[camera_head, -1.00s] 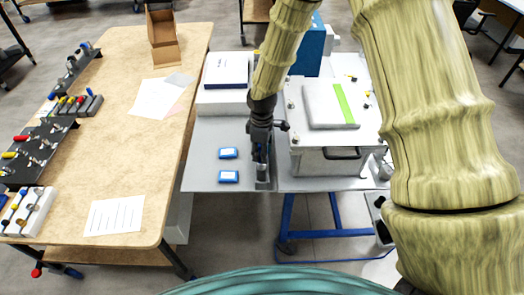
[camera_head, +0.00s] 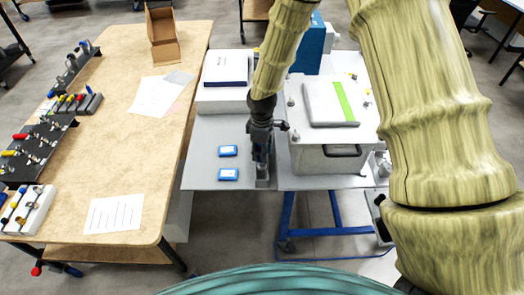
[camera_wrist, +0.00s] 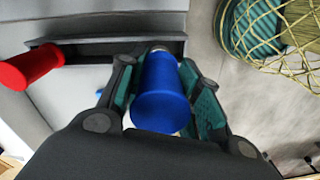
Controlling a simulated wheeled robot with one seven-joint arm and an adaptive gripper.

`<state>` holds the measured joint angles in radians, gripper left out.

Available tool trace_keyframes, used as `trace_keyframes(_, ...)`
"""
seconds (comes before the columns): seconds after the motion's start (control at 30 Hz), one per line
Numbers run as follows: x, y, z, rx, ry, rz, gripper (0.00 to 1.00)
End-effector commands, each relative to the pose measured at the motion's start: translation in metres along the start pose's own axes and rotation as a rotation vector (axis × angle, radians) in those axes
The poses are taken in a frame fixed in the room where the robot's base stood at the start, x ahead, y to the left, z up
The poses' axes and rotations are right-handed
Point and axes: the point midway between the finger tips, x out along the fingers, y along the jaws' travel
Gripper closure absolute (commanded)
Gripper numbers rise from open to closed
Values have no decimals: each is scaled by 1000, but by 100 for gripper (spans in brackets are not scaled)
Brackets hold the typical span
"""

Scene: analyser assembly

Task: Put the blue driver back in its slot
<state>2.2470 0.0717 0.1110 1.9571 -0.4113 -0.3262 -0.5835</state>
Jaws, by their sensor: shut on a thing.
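The blue driver (camera_wrist: 160,92) is in the middle of the wrist view, its round handle end towards the camera. My gripper (camera_wrist: 163,88) is shut on the handle, one finger on each side. A grey holder (camera_wrist: 100,47) with a dark recess lies just beyond the handle. The driver's shaft is hidden, so I cannot tell whether its tip is in a slot. In the head view my gripper (camera_head: 261,150) points down over the small grey holder (camera_head: 262,183) at the grey table's front edge. A red driver (camera_wrist: 30,67) stands at the holder's left end in the wrist view.
Two blue-and-white boxes (camera_head: 228,163) lie left of my gripper on the grey table (camera_head: 205,135). A large light-grey housing (camera_head: 315,160) with a handle stands close on the right. The wooden table (camera_head: 135,155) at left carries tool racks (camera_head: 40,150), papers and an open carton.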

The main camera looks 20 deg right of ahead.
Motion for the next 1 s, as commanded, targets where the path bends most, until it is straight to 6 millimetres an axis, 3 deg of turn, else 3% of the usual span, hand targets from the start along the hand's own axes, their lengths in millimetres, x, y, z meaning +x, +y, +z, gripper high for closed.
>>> trace_keyframes(1.0,16,0,0,0,0,0,100)
